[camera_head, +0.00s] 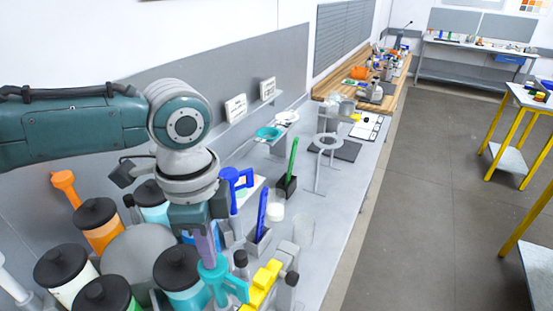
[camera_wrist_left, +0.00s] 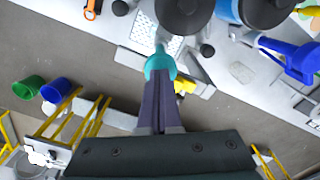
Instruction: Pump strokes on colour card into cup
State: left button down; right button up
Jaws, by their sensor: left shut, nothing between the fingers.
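My left gripper (camera_head: 208,250) is shut and empty, pointing down at the top of a teal pump (camera_head: 213,275) with a side spout. In the left wrist view the shut fingertips (camera_wrist_left: 158,75) meet the teal pump head (camera_wrist_left: 160,62); whether they press on it I cannot tell. A blue pump (camera_head: 235,180) stands behind. A white cup (camera_head: 275,212) and a clear cup (camera_head: 303,231) stand on the bench to the right. Two small white cards (camera_head: 235,107) (camera_head: 267,88) stand on the wall ledge; their marks are too small to read. My right gripper is out of view.
Several black-lidded drums (camera_head: 97,225) crowd the lower left. Yellow blocks (camera_head: 262,283) lie right of the teal pump. A ring stand (camera_head: 327,142) is farther back.

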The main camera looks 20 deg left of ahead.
pick_arm(q)
jog(key=shift+f+b, duration=1.8)
jog(key=shift+f, duration=0.7)
jog(key=shift+r+p, duration=3.05)
jog(key=shift+p, duration=0.1)
jog(key=shift+r, duration=0.1)
notch_tip(320, 180, up, 4)
jog(key=p, duration=0.4)
jog(key=shift+r+p, duration=0.15)
jog(key=shift+p, duration=0.2)
jog(key=shift+r+p, duration=0.4)
jog(key=shift+r, duration=0.35)
